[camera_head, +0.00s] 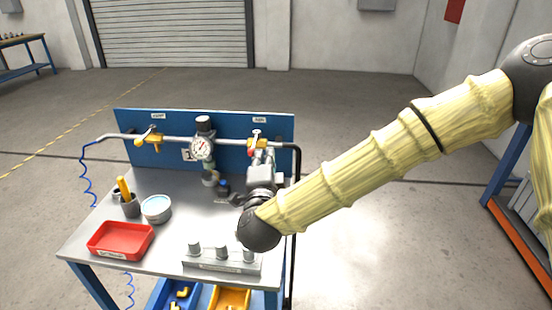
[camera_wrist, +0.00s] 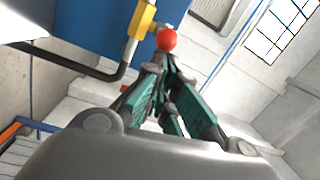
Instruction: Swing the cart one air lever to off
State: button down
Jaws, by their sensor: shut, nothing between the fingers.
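A cart (camera_head: 178,258) carries a blue back panel (camera_head: 180,125) with a pipe along it. A yellow valve (camera_head: 155,141) with a yellow-knobbed lever sits on the left of the pipe. Another yellow valve (camera_head: 252,144) sits on the right; in the wrist view its yellow body (camera_wrist: 143,18) and a red ball knob (camera_wrist: 166,40) show. The label writing is too small to read. My gripper (camera_head: 262,151) is at the right valve. In the wrist view my gripper (camera_wrist: 165,65) is shut and empty, its fingertips just below the red knob; contact cannot be told.
A pressure gauge (camera_head: 202,148) stands mid-pipe. On the cart top are a red tray (camera_head: 121,240), a bowl (camera_head: 156,209), a cup (camera_head: 130,205) with a yellow-handled tool and a metal block (camera_head: 222,262) with several knobs. The floor right of the cart is open.

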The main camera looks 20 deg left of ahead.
jog(key=shift+s+a+r, duration=0.1)
jog(key=shift+s+a, duration=0.3)
jog(key=shift+a, duration=0.2)
jog(key=shift+a, duration=0.15)
jog(key=shift+a, duration=0.1)
